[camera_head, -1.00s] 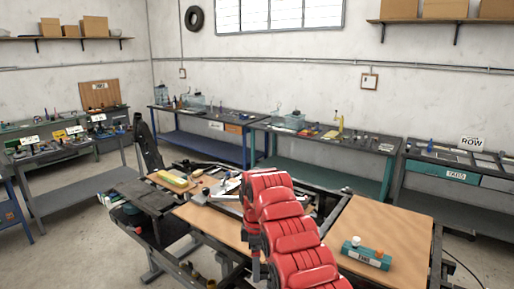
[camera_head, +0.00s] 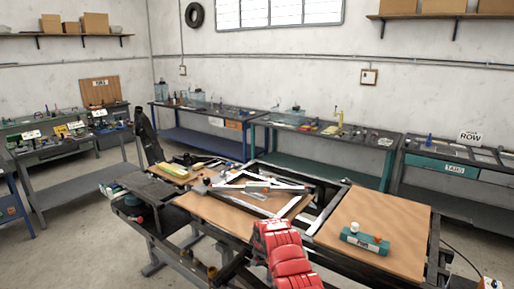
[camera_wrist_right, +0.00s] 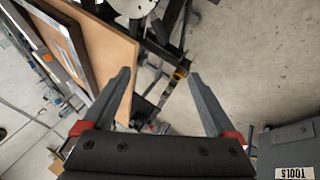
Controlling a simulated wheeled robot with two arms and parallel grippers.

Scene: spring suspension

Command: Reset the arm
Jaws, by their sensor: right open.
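A red, segmented arm of mine (camera_head: 285,255) shows at the bottom centre of the head view, low in front of the workbench. Below the fingers are grey floor and dark parts of the bench frame. The edge of a brown board (camera_wrist_right: 113,75) lies close to the left finger. My left gripper is not in view.
The workbench carries a white frame (camera_head: 289,207), a brown board (camera_head: 375,215) and a teal block (camera_head: 364,240) on that board. A table with a TABS label (camera_head: 455,169) stands at the right. Open floor (camera_head: 75,240) lies at the left.

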